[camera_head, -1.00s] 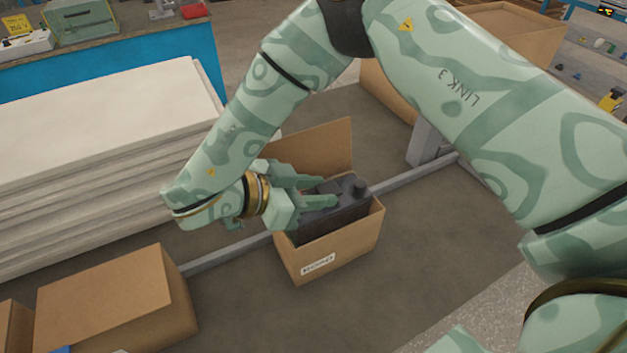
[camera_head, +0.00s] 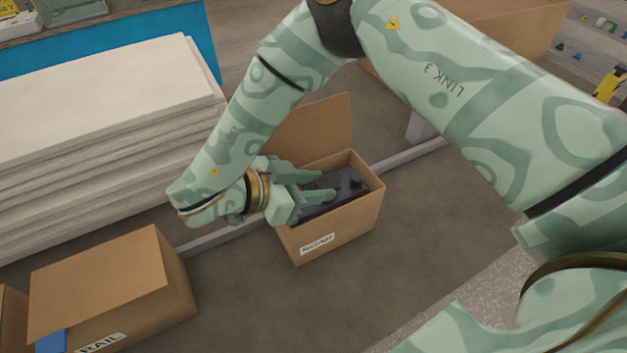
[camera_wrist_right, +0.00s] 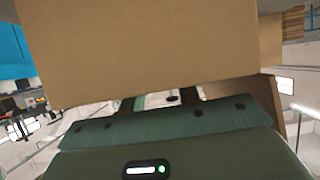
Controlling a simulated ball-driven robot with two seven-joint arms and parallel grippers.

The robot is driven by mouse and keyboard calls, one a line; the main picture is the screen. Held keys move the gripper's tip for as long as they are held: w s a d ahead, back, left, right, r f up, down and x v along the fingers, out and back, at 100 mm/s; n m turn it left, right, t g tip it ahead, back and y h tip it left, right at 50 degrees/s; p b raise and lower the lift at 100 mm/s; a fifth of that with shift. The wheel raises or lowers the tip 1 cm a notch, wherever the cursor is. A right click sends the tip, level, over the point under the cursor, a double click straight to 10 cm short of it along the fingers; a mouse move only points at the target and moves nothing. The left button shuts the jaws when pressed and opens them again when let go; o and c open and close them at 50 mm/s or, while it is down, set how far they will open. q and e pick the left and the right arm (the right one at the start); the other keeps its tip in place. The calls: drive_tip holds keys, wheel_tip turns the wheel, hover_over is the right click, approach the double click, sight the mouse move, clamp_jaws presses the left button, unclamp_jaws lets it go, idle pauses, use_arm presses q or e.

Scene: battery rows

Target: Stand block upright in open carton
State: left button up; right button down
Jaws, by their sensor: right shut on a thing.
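The dark grey block (camera_head: 345,184), with small knobs on its top, is inside the open carton (camera_head: 340,232), its top at about rim level. It looks roughly upright; its lower part is hidden by the carton walls, so I cannot tell whether it touches the bottom. My right gripper (camera_head: 322,186) reaches in from the left over the carton's edge and is shut on the block's upper part. In the right wrist view the carton's raised flap (camera_wrist_right: 150,50) fills the upper middle, and the block cannot be made out clearly. My left gripper is not in view.
The carton's raised flap (camera_head: 312,135) stands behind the gripper. A closed carton (camera_head: 105,285) is at lower left, and a stack of pale boards (camera_head: 100,110) is at left. A grey rail (camera_head: 220,238) runs behind the carton. The floor at front right is clear.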

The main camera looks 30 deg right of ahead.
drive_tip(key=c, duration=1)
unclamp_jaws()
drive_tip(key=shift+r, duration=0.4)
drive_tip(key=p+v, duration=0.2)
drive_tip(key=v, duration=1)
drive_tip(key=shift+r, duration=0.2)
